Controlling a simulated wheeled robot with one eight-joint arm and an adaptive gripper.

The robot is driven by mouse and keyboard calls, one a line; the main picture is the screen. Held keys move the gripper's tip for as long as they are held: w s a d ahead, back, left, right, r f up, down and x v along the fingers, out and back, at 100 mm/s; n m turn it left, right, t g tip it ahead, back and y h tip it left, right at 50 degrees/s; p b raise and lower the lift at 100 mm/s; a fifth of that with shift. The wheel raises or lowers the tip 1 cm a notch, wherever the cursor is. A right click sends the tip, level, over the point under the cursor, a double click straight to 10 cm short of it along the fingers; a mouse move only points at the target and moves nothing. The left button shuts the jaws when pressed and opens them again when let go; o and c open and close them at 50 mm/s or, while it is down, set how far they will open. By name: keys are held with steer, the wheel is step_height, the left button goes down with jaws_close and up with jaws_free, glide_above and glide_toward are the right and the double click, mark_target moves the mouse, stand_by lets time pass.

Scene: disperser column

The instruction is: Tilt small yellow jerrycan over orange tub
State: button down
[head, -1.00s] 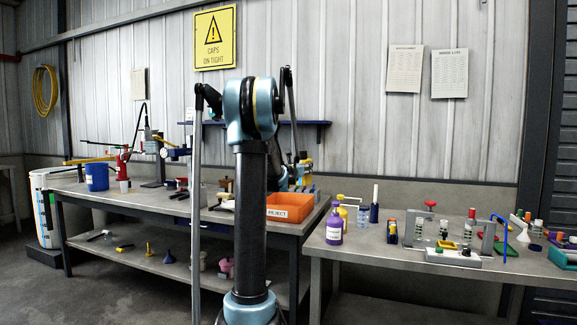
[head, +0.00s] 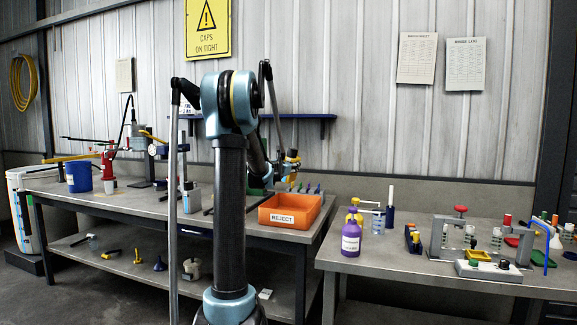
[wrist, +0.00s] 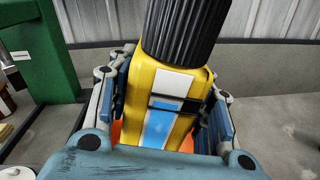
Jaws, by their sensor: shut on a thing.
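The small yellow jerrycan (wrist: 140,88) has a black ribbed cap and a white and blue label. My gripper (wrist: 166,112) is shut on its sides in the wrist view. The jerrycan is near upright there, leaning slightly right, cap at the top. The orange tub (head: 312,216), labelled REJECT, stands on the left bench's right end in the head view. A little orange (wrist: 187,146) shows below the jerrycan in the wrist view. In the head view my gripper is over the tub's back-left side, partly hidden by my arm. The jerrycan's base is hidden.
A green object (wrist: 38,50) stands close on the left in the wrist view. A purple bottle (head: 351,240) stands on the right bench (head: 385,262), near the tub. A blue shelf (head: 310,117) is on the wall behind. A blue tub (head: 79,176) is far left.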

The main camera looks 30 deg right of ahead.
mark_target(293, 174)
steer(key=m, duration=0.1)
steer(key=f+m, duration=0.2)
steer(key=m, duration=0.1)
steer(key=shift+s+d+f, duration=0.2)
steer(key=shift+d+f, duration=0.05)
steer(key=shift+d, duration=0.05)
steer(key=m, duration=0.1)
steer(key=f+m, duration=0.1)
steer(key=m, duration=0.1)
steer(key=shift+s+m+y, duration=0.1)
steer(key=shift+m+y, duration=0.2)
steer(key=m, duration=0.1)
steer(key=f+m, duration=0.1)
steer(key=m, duration=0.1)
steer(key=shift+f+y, duration=0.1)
steer(key=shift+y, duration=0.2)
stand_by(2.0)
